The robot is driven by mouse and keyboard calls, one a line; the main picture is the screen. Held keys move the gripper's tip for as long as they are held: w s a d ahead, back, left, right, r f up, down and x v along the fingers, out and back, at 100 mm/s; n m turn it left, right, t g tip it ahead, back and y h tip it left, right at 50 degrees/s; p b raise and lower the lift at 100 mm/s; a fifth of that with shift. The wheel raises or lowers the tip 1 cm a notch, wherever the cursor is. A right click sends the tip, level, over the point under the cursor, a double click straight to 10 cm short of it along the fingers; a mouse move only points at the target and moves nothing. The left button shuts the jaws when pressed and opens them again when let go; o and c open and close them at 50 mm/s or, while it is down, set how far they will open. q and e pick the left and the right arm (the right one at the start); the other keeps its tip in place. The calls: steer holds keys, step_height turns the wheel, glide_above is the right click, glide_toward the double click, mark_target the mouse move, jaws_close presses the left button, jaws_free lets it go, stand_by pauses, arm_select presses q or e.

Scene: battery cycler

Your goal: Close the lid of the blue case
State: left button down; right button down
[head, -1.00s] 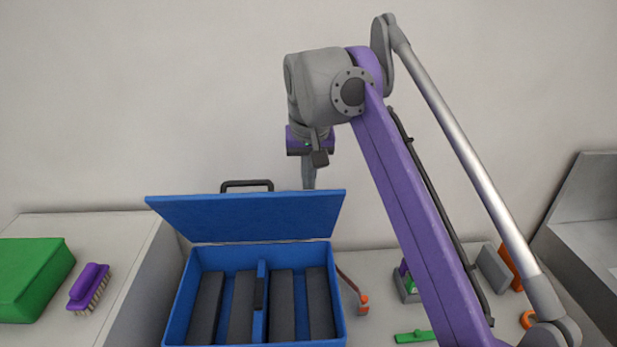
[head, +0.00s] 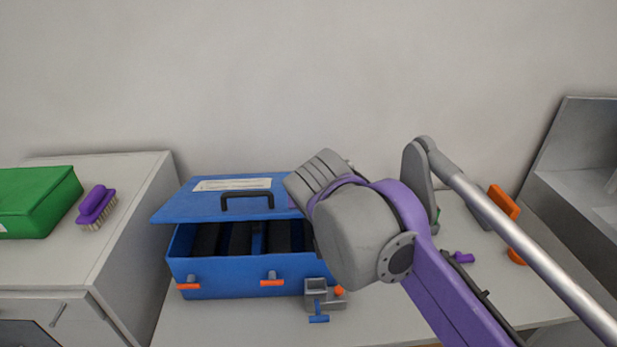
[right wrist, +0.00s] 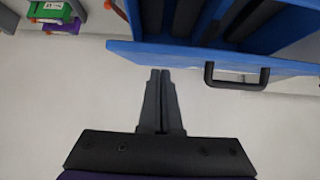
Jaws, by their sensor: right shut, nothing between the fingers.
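The blue case (head: 225,280) stands on the table in the head view, with dark slabs (head: 240,238) inside. Its lid (head: 190,210) is tilted forward over the case and partly lowered, leaving a gap at the front. The black handle (head: 246,196) is on the lid. In the right wrist view my right gripper (right wrist: 161,72) is shut and empty, its fingertips close to the lid's edge (right wrist: 190,58); I cannot tell if they touch. In the head view my right arm hides the lid's right end and my fingers. My left gripper is not in view.
Two orange latches (head: 271,279) are on the case front. A grey and blue tool (head: 317,298) lies at its front right corner. A grey cabinet (head: 130,215) with a green box (head: 40,200) and purple brush (head: 97,207) stands left. An orange item (head: 504,201) is right.

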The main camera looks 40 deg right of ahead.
steer(key=f+b, duration=0.1)
steer(key=f, duration=0.3)
steer(key=s+a+f+b, duration=0.1)
steer(key=f, duration=0.3)
steer(key=s+f+b, duration=0.1)
steer(key=f, duration=0.3)
steer(key=shift+s+a+f, duration=0.2)
steer(key=shift+a, duration=0.05)
steer(key=shift+s+a+f, duration=0.15)
steer(key=shift+s+f, duration=0.1)
steer(key=shift+f, duration=0.05)
